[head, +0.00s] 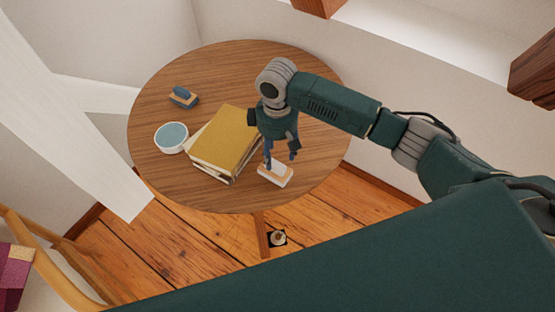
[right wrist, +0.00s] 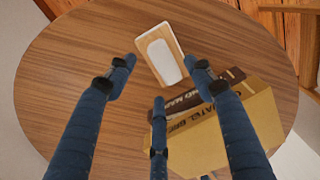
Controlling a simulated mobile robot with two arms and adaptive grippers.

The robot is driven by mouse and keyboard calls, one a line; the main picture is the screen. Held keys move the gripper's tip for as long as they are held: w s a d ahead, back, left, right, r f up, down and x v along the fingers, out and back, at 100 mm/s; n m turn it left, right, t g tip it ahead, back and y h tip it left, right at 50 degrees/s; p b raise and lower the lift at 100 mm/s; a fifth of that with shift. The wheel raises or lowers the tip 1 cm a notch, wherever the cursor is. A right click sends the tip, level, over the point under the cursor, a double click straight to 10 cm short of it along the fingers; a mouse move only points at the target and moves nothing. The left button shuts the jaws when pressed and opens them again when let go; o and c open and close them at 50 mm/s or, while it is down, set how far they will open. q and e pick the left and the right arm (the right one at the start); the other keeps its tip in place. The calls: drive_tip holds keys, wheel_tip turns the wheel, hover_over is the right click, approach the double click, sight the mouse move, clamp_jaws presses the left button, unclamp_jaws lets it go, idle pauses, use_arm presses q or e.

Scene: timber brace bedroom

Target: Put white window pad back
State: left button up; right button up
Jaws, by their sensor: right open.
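The white window pad (head: 276,171) looks like a white rounded piece on a light wooden backing. It lies flat on the round wooden table (head: 318,165), near the table's front edge. My right gripper (head: 281,156) points down just above the pad, with its blue fingers spread and empty. In the right wrist view, the pad (right wrist: 159,56) lies beyond and between the open fingertips (right wrist: 161,75), apart from them. My left gripper is not in view.
A stack of books with a yellow cover (head: 225,138) lies left of the pad, close to my right gripper. A white bowl with a blue inside (head: 171,137) and a small blue object (head: 183,97) stand further left. A white slanting beam (head: 85,130) rises at left.

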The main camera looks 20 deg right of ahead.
sight(277, 162)
wheel_tip(277, 162, up, 7)
drive_tip(key=shift+b, duration=0.3)
drive_tip(key=shift+r, duration=0.1)
